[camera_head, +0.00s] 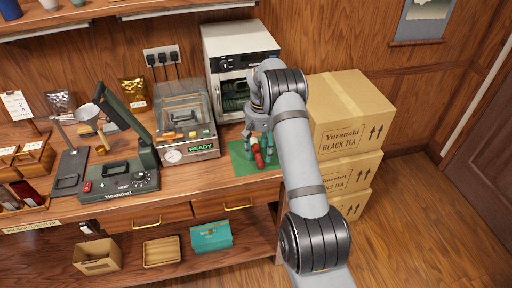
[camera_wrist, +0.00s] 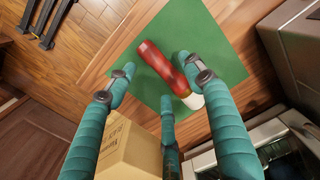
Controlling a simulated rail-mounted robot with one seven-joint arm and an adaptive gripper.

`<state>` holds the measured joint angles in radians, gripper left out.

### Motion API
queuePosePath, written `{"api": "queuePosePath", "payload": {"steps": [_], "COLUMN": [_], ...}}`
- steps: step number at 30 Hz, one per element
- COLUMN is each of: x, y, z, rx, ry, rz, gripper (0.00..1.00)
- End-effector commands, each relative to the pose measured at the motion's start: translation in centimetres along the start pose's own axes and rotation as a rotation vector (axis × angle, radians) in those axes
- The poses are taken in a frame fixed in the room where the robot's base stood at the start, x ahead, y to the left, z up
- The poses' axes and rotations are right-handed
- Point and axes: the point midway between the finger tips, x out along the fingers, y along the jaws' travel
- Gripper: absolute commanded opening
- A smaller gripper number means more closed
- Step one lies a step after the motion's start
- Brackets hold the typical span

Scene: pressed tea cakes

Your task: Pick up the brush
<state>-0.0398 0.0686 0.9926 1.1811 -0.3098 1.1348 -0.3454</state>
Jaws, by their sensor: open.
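The brush (camera_wrist: 163,66) has a red body and a white end, and lies on a green mat (camera_wrist: 218,57) on the workbench. In the head view the red of the brush (camera_head: 258,159) shows among my fingers, on the mat (camera_head: 241,165). My gripper (camera_wrist: 154,78) has teal fingers and is open, with the brush showing between the spread fingertips in the wrist view. In the head view my gripper (camera_head: 257,146) is low over the mat. I cannot tell whether any finger touches the brush; parts of the brush are hidden in the head view.
A stack of cardboard boxes (camera_head: 346,135) stands right of the bench, close to my arm. A grey machine (camera_head: 238,65) stands behind the mat. A press with a READY display (camera_head: 201,147) is to its left. The bench's front edge is just before the mat.

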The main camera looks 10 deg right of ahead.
Motion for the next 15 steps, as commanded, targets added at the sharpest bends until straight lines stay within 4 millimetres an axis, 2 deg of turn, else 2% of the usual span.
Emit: {"api": "queuePosePath", "payload": {"steps": [6, 14, 15], "x": [2.4, 2.7, 2.7], "y": [-0.1, 0.0, 0.0], "z": [0.1, 0.0, 0.0], "rx": [0.0, 0.001, 0.001], "ry": [-0.002, 0.001, 0.001], "rz": [-0.001, -0.001, -0.001], "gripper": [0.52, 0.52, 0.5]}}
